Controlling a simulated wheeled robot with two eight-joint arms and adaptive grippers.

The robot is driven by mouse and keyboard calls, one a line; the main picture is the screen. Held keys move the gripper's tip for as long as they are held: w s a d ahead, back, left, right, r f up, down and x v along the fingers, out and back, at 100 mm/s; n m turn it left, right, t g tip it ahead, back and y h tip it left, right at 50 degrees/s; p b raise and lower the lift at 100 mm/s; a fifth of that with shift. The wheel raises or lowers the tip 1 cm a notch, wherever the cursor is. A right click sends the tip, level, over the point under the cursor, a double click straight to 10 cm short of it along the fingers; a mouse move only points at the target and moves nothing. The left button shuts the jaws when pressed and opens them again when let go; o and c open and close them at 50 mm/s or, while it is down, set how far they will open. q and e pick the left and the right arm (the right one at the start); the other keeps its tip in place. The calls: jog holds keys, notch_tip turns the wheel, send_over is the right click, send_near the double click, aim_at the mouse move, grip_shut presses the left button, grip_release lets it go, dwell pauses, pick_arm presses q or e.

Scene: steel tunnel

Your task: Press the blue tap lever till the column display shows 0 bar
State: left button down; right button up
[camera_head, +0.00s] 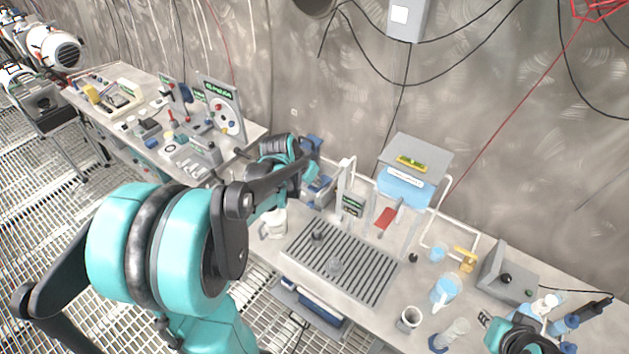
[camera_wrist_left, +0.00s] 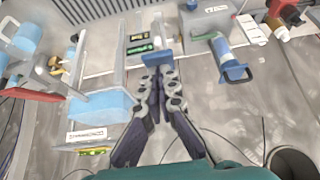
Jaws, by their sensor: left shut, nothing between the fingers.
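The blue tap lever (camera_wrist_left: 155,58) shows in the wrist view beside the white column, right at the tips of my left gripper (camera_wrist_left: 163,74). My left gripper is shut and empty, its fingers together; I cannot tell whether they touch the lever. In the head view my left wrist covers most of this gripper, and a blue part (camera_head: 318,182) shows beside the column. The column display (camera_head: 352,205) has green characters too small to read; it also shows in the wrist view (camera_wrist_left: 139,47). My right arm's teal link shows at the lower right edge, its gripper out of sight.
A grey-lidded tank (camera_head: 405,185) with blue liquid and a red lever (camera_head: 386,219) stand right of the column. A slotted drain tray (camera_head: 340,262) lies in front. A white mug (camera_head: 273,223), a jug (camera_head: 445,290) and a grey box (camera_head: 505,272) stand around it.

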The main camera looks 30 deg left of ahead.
aim_at(312, 190)
pick_arm(q)
jog(key=f+t+b, duration=0.1)
jog(key=b, duration=0.1)
jog(key=s+f+t+b, duration=0.1)
jog(key=b, duration=0.1)
jog(key=shift+s+f+t+b, duration=0.3)
jog(key=shift+t+b, duration=0.05)
jog(key=shift+t, duration=0.05)
jog(key=shift+w+r, duration=0.1)
jog(key=shift+r, duration=0.1)
jog(key=shift+r+p, duration=0.15)
jog(key=shift+p, duration=0.25)
dwell(0.7)
jog(key=shift+r+p, duration=0.5)
jog(key=shift+r, duration=0.25)
